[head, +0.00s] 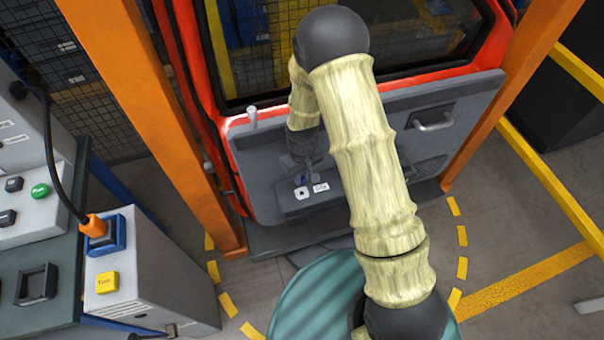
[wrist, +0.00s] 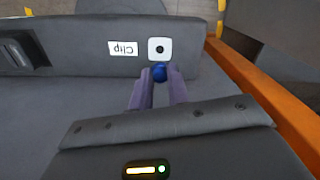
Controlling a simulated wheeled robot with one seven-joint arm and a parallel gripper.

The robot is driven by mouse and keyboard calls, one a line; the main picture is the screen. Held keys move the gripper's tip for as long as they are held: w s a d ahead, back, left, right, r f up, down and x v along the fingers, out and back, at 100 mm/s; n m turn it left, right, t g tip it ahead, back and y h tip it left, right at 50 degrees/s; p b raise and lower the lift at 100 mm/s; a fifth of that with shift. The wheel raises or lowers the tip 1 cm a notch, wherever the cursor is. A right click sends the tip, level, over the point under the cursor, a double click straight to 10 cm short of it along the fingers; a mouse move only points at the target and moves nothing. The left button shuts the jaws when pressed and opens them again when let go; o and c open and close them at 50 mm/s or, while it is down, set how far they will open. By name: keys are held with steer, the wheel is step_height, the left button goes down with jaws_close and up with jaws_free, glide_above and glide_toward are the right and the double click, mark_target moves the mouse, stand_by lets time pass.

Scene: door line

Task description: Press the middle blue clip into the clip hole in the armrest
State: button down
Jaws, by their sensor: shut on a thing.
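The blue clip (wrist: 159,73) is held between the fingertips of my gripper (wrist: 158,80), which is shut on it. In the wrist view the clip is just short of a white square plate (wrist: 160,49) with a dark clip hole in its middle. A "Clip" label (wrist: 123,48) sits beside the plate on the grey armrest (wrist: 75,30). In the head view my gripper (head: 302,178) is over the armrest (head: 345,198), close to the white plate (head: 301,193). I cannot tell whether the clip touches the plate.
The armrest is on a red-framed door (head: 226,130) between orange posts (head: 165,120). A door handle (head: 433,122) is to the right. A control box with a yellow button (head: 107,282) stands at the lower left. A yellow rail (head: 550,180) runs at the right.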

steer(key=b, duration=0.3)
glide_above(302, 193)
steer(key=shift+f, duration=2.5)
steer(key=shift+s+f+b, duration=0.1)
steer(key=shift+f+b, duration=0.8)
steer(key=shift+f, duration=0.4)
stand_by(0.3)
stand_by(0.4)
steer(key=c, duration=1.3)
jaws_free()
steer(key=shift+r, duration=0.15)
step_height(302, 193, up, 17)
steer(key=shift+r+b, duration=0.1)
steer(key=shift+b, duration=0.5)
steer(key=shift+d, duration=0.1)
